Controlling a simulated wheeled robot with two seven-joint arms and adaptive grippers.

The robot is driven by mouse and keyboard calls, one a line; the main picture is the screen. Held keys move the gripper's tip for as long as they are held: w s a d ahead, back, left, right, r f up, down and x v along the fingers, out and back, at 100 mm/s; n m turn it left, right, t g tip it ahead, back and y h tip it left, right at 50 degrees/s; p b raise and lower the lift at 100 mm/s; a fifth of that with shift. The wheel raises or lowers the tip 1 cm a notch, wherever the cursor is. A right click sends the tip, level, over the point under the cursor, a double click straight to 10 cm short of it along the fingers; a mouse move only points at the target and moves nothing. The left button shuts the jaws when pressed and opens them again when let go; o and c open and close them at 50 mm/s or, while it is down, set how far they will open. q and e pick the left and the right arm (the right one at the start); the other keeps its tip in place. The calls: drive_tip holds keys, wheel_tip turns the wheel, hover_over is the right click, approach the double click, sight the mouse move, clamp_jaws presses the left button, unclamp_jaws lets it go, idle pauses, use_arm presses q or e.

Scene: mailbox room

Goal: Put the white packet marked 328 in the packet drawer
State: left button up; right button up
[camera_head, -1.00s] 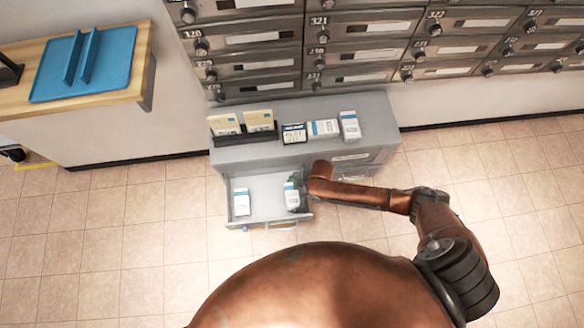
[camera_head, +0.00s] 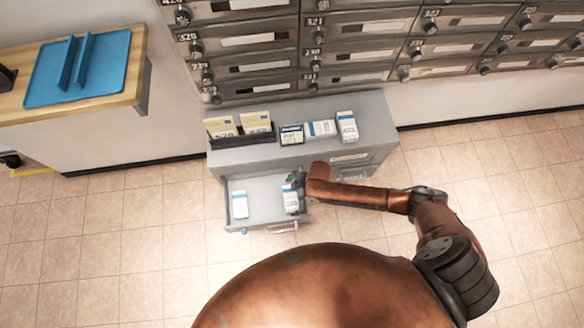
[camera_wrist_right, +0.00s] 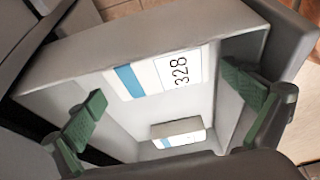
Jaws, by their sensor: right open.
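The white packet marked 328 (camera_wrist_right: 160,75) has a blue band and lies inside the open packet drawer (camera_wrist_right: 120,38), close to its wall. In the head view, the packet beside my right gripper (camera_head: 290,198) appears to be this one, in the right part of the drawer (camera_head: 265,216). My right gripper (camera_wrist_right: 168,110) is open, its green-padded fingers spread apart, with the packet seen beyond the gap and not gripped. A second white and blue packet (camera_head: 240,204) sits in the left part of the drawer. My left gripper is not in view.
The grey cabinet top (camera_head: 365,132) holds a dark rack (camera_head: 240,137) of yellowish cards and several small boxes. Mailboxes (camera_head: 350,55) line the wall above. A wooden counter (camera_head: 125,90) with a blue tray (camera_head: 45,85) is at left. Tiled floor (camera_head: 130,260) is clear.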

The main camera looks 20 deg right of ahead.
drive_tip(key=v, duration=1.2)
